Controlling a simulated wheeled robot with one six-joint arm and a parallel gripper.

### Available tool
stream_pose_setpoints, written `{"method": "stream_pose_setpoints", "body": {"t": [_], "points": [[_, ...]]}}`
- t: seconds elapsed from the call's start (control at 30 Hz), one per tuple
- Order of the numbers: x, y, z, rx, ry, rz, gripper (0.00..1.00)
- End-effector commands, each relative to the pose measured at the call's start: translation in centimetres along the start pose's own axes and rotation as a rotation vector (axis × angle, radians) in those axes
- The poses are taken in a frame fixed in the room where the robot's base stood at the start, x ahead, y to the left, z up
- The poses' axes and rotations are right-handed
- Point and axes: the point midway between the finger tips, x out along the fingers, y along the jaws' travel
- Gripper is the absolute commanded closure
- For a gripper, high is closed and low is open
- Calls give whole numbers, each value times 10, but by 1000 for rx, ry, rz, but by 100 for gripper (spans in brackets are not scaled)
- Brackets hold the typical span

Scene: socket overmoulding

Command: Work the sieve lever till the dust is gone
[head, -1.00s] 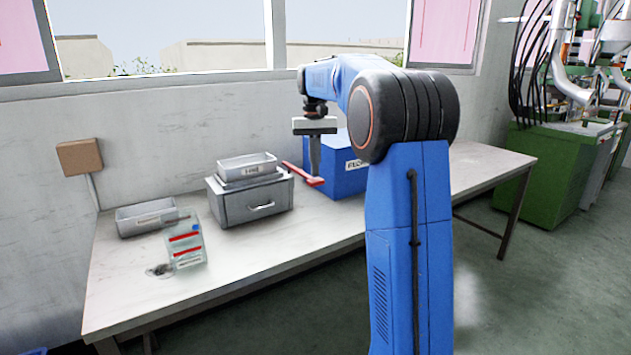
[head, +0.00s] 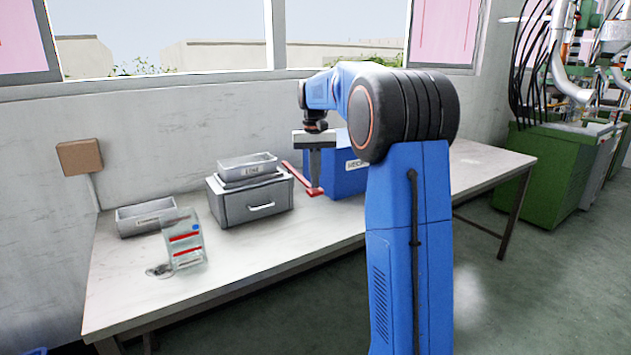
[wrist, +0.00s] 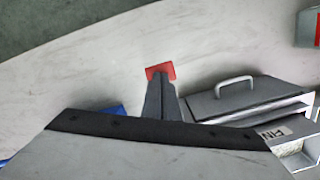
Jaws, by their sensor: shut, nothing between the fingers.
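The red sieve lever (head: 301,177) runs from beside the grey sieve box (head: 232,209) toward the table's front, left of the blue box. Its end pad (wrist: 161,71) shows in the wrist view at the fingertips. My gripper (head: 315,184) points down, shut and empty, with its tips at the lever's end; I cannot tell whether they touch. The grey box has a front drawer with a handle, and a grey tray (head: 247,161) sits on top. I see no dust; the insides are hidden or too small to read.
A blue labelled box (head: 345,182) stands behind and right of my gripper, partly hidden by my arm. At left are a grey bin (head: 147,222) and a clear container with red stripes (head: 185,246). A dark patch (head: 158,271) lies nearby. The table's front is clear.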

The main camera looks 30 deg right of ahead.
Motion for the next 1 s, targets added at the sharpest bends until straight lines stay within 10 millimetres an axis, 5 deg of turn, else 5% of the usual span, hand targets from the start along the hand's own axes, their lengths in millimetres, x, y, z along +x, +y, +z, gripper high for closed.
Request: {"method": "stream_pose_setpoints", "body": {"t": [0.53, 1.0], "points": [[8, 0, -1, 0, -3, 1, 100], [-5, 0, -30, 0, -2, 0, 100]]}}
